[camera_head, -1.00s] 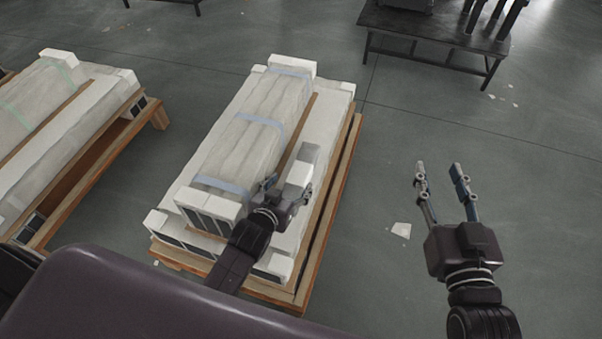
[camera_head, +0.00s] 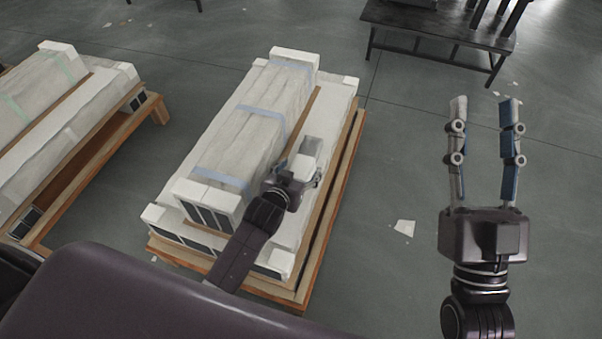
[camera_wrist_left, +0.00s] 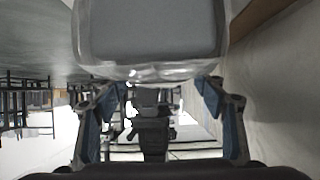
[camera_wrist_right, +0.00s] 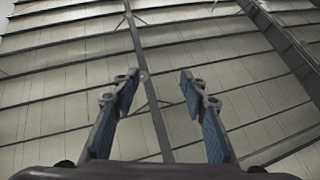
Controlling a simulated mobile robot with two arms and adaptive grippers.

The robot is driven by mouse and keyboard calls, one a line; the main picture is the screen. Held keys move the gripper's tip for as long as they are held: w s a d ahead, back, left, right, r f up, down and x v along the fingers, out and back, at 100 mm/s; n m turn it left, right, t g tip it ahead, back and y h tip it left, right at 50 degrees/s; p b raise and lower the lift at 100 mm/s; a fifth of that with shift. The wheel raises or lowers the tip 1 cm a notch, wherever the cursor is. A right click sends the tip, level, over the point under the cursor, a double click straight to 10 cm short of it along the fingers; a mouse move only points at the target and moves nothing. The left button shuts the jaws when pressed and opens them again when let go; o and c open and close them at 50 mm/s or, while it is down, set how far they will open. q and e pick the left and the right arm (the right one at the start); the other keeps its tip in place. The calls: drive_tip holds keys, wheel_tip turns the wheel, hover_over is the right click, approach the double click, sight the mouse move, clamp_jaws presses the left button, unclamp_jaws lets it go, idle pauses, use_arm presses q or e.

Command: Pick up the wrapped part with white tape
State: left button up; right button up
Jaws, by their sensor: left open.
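A small wrapped part, white and grey (camera_head: 304,163), sits on the right side of the middle pallet's load, beside the long taped bundle. In the left wrist view the part (camera_wrist_left: 150,30) is a grey block with a clear, shiny wrapped edge; I cannot make out white tape for certain. My left gripper (camera_head: 293,178) is open at the near end of the part. In its wrist view the fingers are spread, with the part's edge at the top near the fingertips. My right gripper (camera_head: 484,110) is open and empty over bare floor, fingers pointing away.
The long wrapped bundle (camera_head: 240,135) with blue tape bands lies on the middle wooden pallet (camera_head: 345,190). Another loaded pallet (camera_head: 95,160) stands at the left, with a floor gap between. A dark table (camera_head: 430,32) stands at the back right. The floor at right is clear except for scraps.

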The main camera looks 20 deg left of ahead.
use_arm(q)
drive_tip(key=shift+w+f, duration=0.3)
drive_tip(key=shift+w, duration=0.3)
drive_tip(key=c, duration=1.7)
drive_tip(key=shift+r, duration=0.1)
clamp_jaws()
use_arm(e)
drive_tip(key=s+r+t, duration=0.1)
drive_tip(key=s+r+y, duration=0.1)
drive_tip(key=shift+s+d+r+t, duration=0.15)
drive_tip(key=shift+r+t, duration=0.15)
drive_tip(key=shift+t, duration=0.1)
